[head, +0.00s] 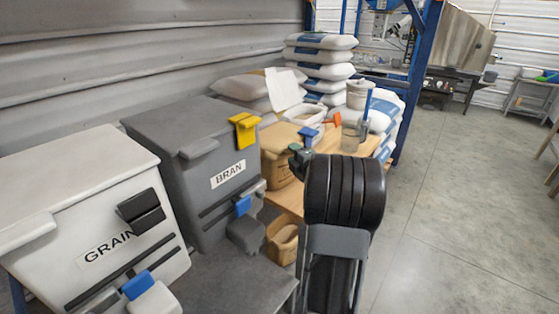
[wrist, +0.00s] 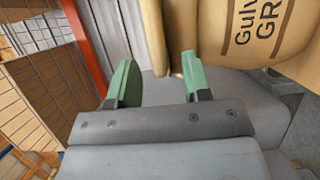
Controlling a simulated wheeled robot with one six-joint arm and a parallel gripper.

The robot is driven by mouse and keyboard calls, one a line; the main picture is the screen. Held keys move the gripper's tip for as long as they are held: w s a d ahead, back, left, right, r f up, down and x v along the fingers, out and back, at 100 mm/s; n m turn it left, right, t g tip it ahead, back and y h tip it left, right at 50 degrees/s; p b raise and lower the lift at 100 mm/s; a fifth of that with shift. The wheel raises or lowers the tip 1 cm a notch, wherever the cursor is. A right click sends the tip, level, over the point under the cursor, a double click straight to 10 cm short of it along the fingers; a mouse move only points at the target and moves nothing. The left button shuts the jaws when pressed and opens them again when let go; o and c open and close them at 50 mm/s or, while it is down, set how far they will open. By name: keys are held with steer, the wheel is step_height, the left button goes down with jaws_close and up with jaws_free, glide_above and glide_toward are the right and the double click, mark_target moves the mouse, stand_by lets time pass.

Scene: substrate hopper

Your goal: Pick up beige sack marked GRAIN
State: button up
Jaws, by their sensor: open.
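The beige sack (wrist: 225,58) with dark print, partly cut off and reading "GR", lies at the upper right of the wrist view on or against a grey surface. My gripper (wrist: 158,75) has two green fingers spread wide, with nothing between them. The right finger is close to the sack's lower left edge; I cannot tell if they touch. In the head view my gripper (head: 300,157) is small, beside a tan object (head: 278,155) that may be the same sack; no print shows there.
A white bin marked GRAIN (head: 75,215) and a grey bin marked BRAN (head: 185,150) stand at the left. Stacked white sacks (head: 322,58) and a pitcher (head: 352,135) are behind my arm. Open concrete floor (head: 455,200) lies to the right.

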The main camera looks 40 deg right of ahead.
steer(key=shift+w+d, duration=0.1)
steer(key=shift+w, duration=0.75)
jaws_close()
stand_by(0.8)
steer(key=shift+r, duration=0.15)
